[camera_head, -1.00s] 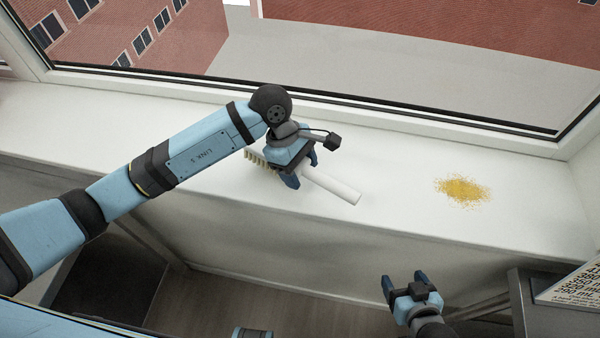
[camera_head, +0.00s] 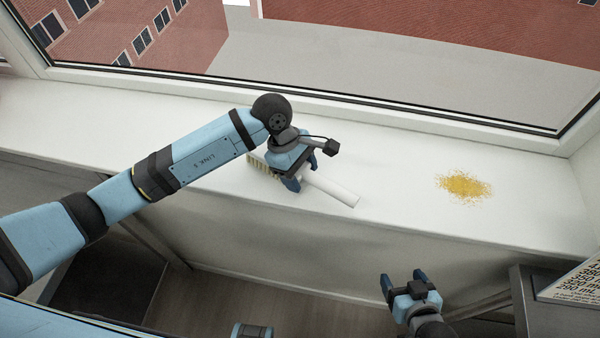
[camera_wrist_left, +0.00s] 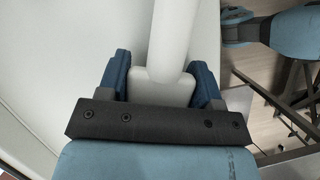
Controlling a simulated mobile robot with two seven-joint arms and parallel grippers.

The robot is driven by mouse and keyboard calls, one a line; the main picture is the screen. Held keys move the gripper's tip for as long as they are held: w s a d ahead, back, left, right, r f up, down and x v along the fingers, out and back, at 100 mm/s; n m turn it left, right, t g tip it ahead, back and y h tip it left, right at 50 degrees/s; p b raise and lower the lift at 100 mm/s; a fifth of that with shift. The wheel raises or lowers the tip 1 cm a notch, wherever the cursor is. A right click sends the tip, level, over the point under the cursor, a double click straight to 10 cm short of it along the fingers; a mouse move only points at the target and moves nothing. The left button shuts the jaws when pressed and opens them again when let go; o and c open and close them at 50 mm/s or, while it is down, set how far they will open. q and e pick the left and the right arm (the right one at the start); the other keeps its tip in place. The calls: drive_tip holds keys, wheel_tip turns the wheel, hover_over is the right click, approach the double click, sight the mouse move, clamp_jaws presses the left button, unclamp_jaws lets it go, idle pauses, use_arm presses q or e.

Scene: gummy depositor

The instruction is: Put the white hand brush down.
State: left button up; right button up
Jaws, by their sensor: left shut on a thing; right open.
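The white hand brush (camera_head: 332,190) is at the window sill (camera_head: 400,215), its handle pointing to the lower right and its pale bristles showing at the left of the gripper. My left gripper (camera_head: 299,180) is shut on the brush near the base of its handle. In the left wrist view the white brush (camera_wrist_left: 172,45) sits between the two blue fingers. Whether the bristles touch the sill I cannot tell; the gripper hides part of the brush. My right gripper (camera_head: 404,281) is open and empty, in front of the sill's front edge.
A patch of yellow powder (camera_head: 463,185) lies on the sill to the right of the brush. The window frame (camera_head: 400,108) runs along the back. A dark stand with a printed sheet (camera_head: 575,283) is at the lower right. The sill is clear at the left.

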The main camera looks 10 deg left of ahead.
use_arm(q)
drive_tip(key=o, duration=0.7)
drive_tip(key=shift+s+f, duration=0.3)
drive_tip(key=shift+f, duration=0.4)
drive_tip(key=shift+o, duration=1)
drive_tip(key=shift+w+f, duration=0.1)
drive_tip(key=shift+r+p, duration=0.2)
drive_tip(key=shift+p, duration=0.1)
drive_tip(key=v, duration=0.6)
drive_tip(key=b+v, duration=0.1)
drive_tip(key=v, duration=0.6)
drive_tip(key=shift+w+d+r, duration=0.15)
drive_tip(key=shift+r, duration=0.1)
